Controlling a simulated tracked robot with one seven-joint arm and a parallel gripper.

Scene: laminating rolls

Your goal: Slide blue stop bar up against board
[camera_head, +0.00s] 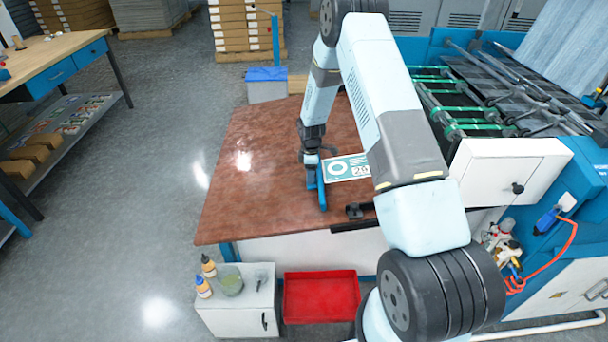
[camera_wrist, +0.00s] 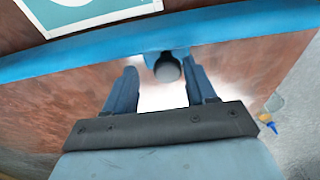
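The blue stop bar (camera_head: 321,193) lies on the brown table, along the left side of the board. The board (camera_head: 345,168) is a flat white and teal printed piece, partly hidden by my arm. In the wrist view the stop bar (camera_wrist: 95,52) crosses the picture, with the board (camera_wrist: 90,12) just beyond it. They lie very close; I cannot tell whether they touch all along. My gripper (camera_wrist: 163,78) is open, with its fingers on either side of a round knob (camera_wrist: 167,68) on the bar. Gaps show between knob and fingers. In the head view my gripper (camera_head: 311,165) is over the bar.
The brown tabletop (camera_head: 255,185) is clear left of the bar. A dark rail-like part (camera_head: 355,211) sits at the table's front edge. A machine with green rollers (camera_head: 440,100) stands at right. A red tray (camera_head: 320,297) and a white cabinet (camera_head: 237,317) with bottles stand in front.

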